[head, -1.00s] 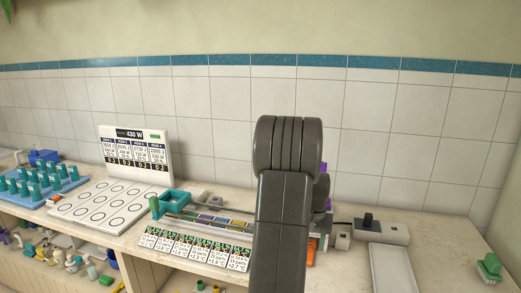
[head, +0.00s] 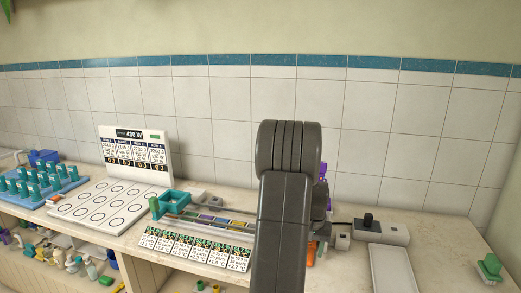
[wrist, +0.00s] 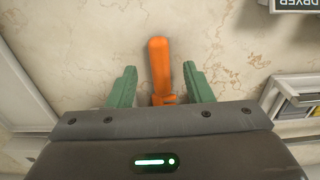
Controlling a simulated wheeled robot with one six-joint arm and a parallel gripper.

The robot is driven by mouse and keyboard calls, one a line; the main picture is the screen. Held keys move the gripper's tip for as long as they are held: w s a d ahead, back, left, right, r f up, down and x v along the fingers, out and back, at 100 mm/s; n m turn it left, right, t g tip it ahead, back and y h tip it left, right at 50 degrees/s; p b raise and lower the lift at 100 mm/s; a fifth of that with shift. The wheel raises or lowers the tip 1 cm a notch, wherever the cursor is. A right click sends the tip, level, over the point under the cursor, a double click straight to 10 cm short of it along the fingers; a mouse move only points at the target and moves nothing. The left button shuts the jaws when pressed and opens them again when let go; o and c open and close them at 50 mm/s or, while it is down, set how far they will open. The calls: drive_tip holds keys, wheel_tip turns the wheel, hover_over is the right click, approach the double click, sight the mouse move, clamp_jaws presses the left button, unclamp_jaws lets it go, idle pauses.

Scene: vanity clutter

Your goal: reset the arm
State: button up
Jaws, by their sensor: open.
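My gripper (wrist: 159,68) shows in the wrist view with its two green fingers spread apart. An orange handle-like object (wrist: 159,62) lies on the counter between the fingers, with a visible gap on either side. The near end of the orange object is hidden by the gripper body. In the head view my dark grey arm stands upright in front of the counter and hides the gripper. An orange piece (head: 311,252) shows just right of the arm.
A white tray (head: 391,268) and a green brush (head: 489,268) are at right. A tiled wall stands behind.

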drive_tip(key=f, duration=0.2)
drive_tip(key=shift+s+a+f, duration=0.1)
drive_tip(key=shift+s+f, duration=0.2)
drive_tip(key=shift+s, duration=0.05)
drive_tip(key=s+a+r, duration=0.2)
drive_tip(key=s, duration=0.5)
drive_tip(key=s+a+r, duration=0.1)
drive_tip(key=s+r, duration=0.1)
drive_tip(key=s, duration=0.4)
drive_tip(key=shift+s+a+r, duration=0.15)
drive_tip(key=shift+s+a, duration=0.2)
